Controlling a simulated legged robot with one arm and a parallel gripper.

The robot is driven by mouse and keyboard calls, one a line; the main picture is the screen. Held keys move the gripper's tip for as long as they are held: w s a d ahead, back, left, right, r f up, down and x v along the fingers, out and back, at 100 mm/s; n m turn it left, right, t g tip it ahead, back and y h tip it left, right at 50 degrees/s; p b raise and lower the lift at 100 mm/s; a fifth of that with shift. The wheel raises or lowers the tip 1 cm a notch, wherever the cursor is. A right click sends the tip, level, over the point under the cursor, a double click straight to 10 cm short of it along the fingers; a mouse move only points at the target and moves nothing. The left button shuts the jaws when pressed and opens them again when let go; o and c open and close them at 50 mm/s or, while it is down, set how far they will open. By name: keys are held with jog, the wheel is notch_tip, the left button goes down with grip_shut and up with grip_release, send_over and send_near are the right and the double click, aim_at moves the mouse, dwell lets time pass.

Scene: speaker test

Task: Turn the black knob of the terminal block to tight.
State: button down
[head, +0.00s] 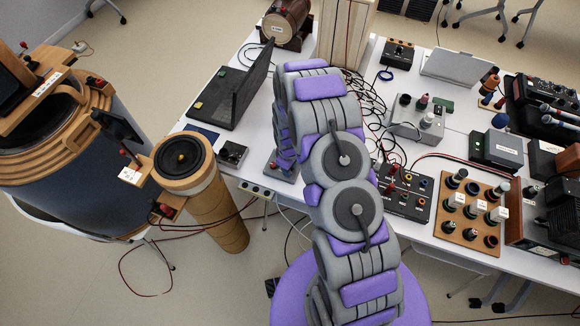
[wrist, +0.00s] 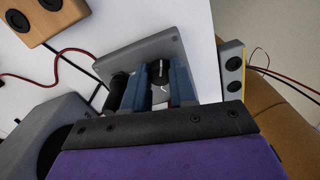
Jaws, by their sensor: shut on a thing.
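In the wrist view the black knob (wrist: 159,72) stands on the grey plate of the terminal block (wrist: 128,60), with a small white mark near it. The two blue fingers of my gripper (wrist: 159,85) are on either side of the knob and shut on it. A second dark cylinder (wrist: 117,88) stands just outside the left finger. The lower part of the block is hidden behind my gripper. In the head view a grey block with a red spot (head: 285,173) shows at the table's front edge, partly behind my arm. My fingertips are hidden there.
The white table (head: 262,150) holds an open black laptop-like case (head: 228,92), a small black box (head: 233,153) and tangled cables. A grey box with a yellow edge (wrist: 233,75) stands close right of my gripper. A wooden column (head: 215,205) stands left of the table.

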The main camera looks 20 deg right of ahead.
jog(key=m, duration=0.4)
jog(key=shift+w+r+m+p, duration=0.1)
jog(key=shift+w+m+p, duration=0.1)
jog(key=shift+m+p, duration=0.1)
jog(key=m, duration=0.4)
jog(key=shift+w+m, duration=0.1)
jog(key=shift+m, duration=0.2)
jog(key=m, duration=0.4)
jog(key=shift+m, duration=0.3)
jog(key=m+b, duration=0.1)
jog(key=m, duration=0.3)
jog(key=m+b, duration=0.1)
jog(key=m, duration=0.4)
jog(key=m+b, duration=0.1)
jog(key=m, duration=0.3)
jog(key=shift+m+b, duration=0.3)
jog(key=m+b, duration=0.1)
jog(key=m, duration=0.7)
jog(key=shift+m+b, duration=0.3)
jog(key=shift+b, duration=0.1)
jog(key=shift+m, duration=0.3)
